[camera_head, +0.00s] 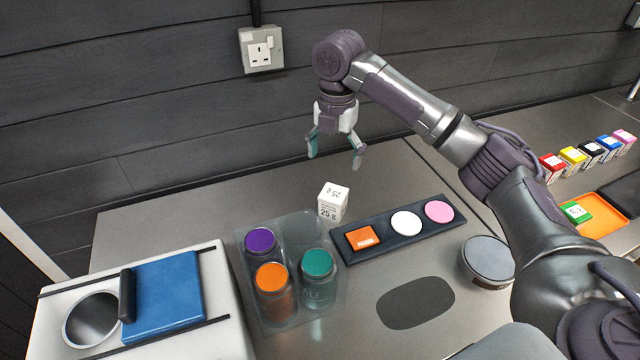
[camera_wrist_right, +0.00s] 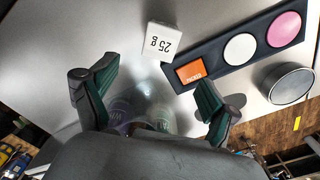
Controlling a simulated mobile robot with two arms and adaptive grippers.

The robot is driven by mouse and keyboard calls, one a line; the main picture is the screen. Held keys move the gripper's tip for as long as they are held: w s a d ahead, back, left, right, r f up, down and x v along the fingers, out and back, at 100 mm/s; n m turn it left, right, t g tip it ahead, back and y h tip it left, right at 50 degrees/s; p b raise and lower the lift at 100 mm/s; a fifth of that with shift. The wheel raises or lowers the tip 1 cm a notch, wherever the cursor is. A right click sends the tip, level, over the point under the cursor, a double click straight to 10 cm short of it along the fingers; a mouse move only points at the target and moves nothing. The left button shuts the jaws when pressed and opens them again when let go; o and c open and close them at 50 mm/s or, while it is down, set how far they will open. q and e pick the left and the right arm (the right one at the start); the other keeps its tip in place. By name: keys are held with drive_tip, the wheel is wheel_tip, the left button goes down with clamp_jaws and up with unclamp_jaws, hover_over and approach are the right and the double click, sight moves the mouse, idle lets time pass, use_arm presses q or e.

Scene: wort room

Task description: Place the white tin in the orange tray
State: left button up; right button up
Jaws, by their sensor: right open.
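A round white tin (camera_head: 406,223) lies in the middle of a long dark tray (camera_head: 350,256), between an orange square piece (camera_head: 365,239) and a round pink one (camera_head: 439,211). The wrist view also shows the white tin (camera_wrist_right: 239,49). The orange tray (camera_head: 603,230) is at the far right with a green box (camera_head: 576,211) in it. My right gripper (camera_head: 335,156) is open and empty, raised behind a white 25 g box (camera_head: 333,202), to the left of the tin in the head view. My left gripper is out of view.
Jars with purple (camera_head: 260,241), orange (camera_head: 273,278) and teal (camera_head: 318,263) lids stand in a clear holder, left of the dark tray. A round grey-lidded container (camera_head: 489,257) stands at its right. Several small coloured boxes (camera_head: 572,155) line the back right. My right arm crosses above the counter.

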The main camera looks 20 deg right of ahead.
sight(333, 193)
wheel_tip(333, 193, down, 7)
drive_tip(key=shift+f+p, duration=0.1)
drive_tip(key=shift+p, duration=0.45)
drive_tip(key=shift+w+d+f, duration=0.1)
drive_tip(key=shift+w+f, duration=0.05)
drive_tip(key=shift+f, duration=0.35)
drive_tip(key=shift+f+p, duration=0.35)
wheel_tip(333, 193, down, 4)
drive_tip(key=shift+d+r+p, duration=0.15)
drive_tip(key=shift+r+p, duration=0.05)
drive_tip(key=shift+p, duration=0.3)
drive_tip(key=shift+f, duration=0.4)
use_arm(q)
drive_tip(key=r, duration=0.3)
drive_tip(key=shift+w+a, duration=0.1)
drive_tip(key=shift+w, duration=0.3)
